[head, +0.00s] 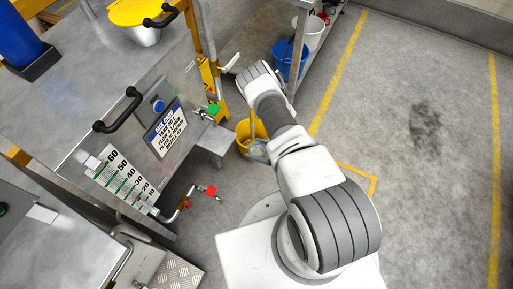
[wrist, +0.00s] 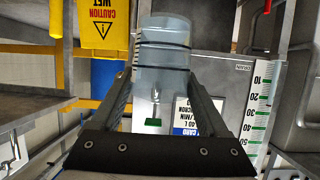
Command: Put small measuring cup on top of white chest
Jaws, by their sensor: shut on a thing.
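In the wrist view, the small measuring cup (wrist: 165,45) is a clear, pale blue cylinder with dark bands around it. My gripper (wrist: 160,88) is shut on it, with one dark finger on each side. In the head view, my arm reaches away toward the metal tank, and its white wrist end is beside the tank's yellow post. I cannot make out a white chest in either view.
A metal tank (head: 140,110) with handles, a level scale (head: 122,180) and valves stands at the left. A yellow bucket (head: 243,138) is on the floor beside it. A blue bucket (head: 290,60) stands by a shelf. The floor (head: 400,150) at right is clear.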

